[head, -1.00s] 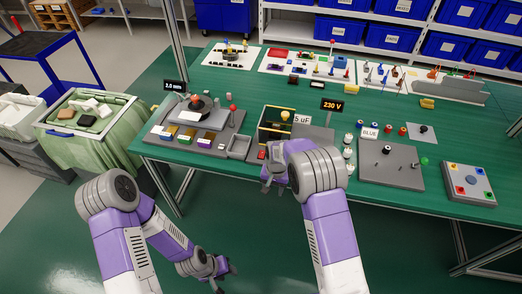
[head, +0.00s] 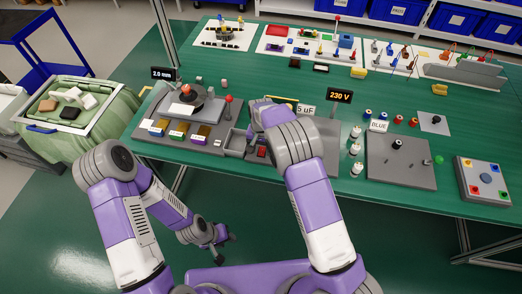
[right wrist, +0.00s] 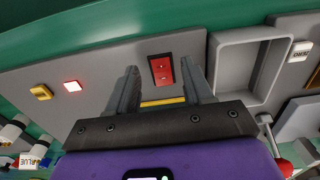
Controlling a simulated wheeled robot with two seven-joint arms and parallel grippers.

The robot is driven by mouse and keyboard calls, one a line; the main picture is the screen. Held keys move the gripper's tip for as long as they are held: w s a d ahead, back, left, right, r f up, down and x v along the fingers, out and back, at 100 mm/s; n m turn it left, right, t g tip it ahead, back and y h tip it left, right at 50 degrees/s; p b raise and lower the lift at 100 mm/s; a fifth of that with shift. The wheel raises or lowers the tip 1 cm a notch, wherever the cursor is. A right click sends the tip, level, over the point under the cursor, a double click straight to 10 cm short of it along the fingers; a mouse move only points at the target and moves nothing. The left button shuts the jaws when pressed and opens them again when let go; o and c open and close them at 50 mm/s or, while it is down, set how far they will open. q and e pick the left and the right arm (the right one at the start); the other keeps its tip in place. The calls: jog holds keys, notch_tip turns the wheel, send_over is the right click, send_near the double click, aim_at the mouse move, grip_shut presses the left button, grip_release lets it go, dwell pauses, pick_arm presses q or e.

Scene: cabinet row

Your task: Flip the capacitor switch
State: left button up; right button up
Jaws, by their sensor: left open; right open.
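The capacitor station carries a "5 uF" label (head: 306,110), partly hidden by my right arm. A red rocker switch in a dark frame shows in the right wrist view (right wrist: 161,70); a small red part at the station's front also shows in the head view (head: 262,152). My right gripper (right wrist: 158,78) is open and empty, its fingers on either side of the switch in the picture. Whether they touch the panel I cannot tell. In the head view my right arm hides most of that gripper. My left gripper (head: 218,247) hangs open and empty in front of the table, low.
A grey open tray (right wrist: 250,70) lies close on the right. A "230 V" display (head: 341,95) and white posts (head: 355,147) stand right of my arm.

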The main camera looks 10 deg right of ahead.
jog(key=shift+f, duration=0.9)
grip_shut()
jog(key=shift+w+d+r+g+p, duration=0.1)
jog(key=shift+w+g+p, duration=0.25)
jog(key=shift+g, duration=0.35)
jog(key=shift+s, duration=0.1)
grip_release()
